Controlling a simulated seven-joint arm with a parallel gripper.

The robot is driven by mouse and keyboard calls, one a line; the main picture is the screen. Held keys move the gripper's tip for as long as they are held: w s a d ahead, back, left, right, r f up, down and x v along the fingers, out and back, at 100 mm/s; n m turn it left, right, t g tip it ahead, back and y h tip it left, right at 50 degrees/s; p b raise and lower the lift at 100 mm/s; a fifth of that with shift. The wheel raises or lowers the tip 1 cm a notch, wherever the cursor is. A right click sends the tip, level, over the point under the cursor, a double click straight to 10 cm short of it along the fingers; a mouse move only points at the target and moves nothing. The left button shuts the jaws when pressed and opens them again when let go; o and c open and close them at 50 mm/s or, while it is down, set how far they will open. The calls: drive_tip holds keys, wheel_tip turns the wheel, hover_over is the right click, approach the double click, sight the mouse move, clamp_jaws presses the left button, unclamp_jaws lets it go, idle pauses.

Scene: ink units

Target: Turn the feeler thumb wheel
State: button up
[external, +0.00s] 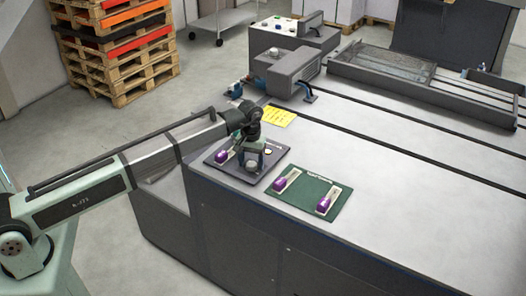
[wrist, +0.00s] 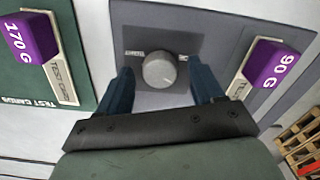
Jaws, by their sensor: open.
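The feeler thumb wheel is a round grey knob (wrist: 159,71) on a dark grey plate (wrist: 218,20) in the wrist view. It also shows under my gripper in the external view (external: 252,165). My gripper (external: 254,154) is open above the plate. In the wrist view its two dark blue fingers stand left and right of the knob, with a gap on each side. Nothing is held. A small label beside the knob is partly readable. I cannot tell the exact height of the fingertips over the plate.
A purple 90 G block (wrist: 270,64) on a test card lies right of the knob. A purple 170 G block (wrist: 32,38) lies on the green mat (external: 306,191), with another purple block (external: 323,205). A yellow note (external: 278,117) lies behind.

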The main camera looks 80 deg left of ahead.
sight(252, 164)
drive_tip(key=c, duration=1.1)
drive_tip(key=shift+o, duration=0.2)
drive_tip(key=shift+m, duration=2.1)
drive_tip(key=o, duration=1.1)
drive_tip(key=shift+c, duration=0.2)
drive_tip(key=shift+r, duration=0.15)
wheel_tip(252, 164, up, 14)
drive_tip(key=shift+f, duration=0.2)
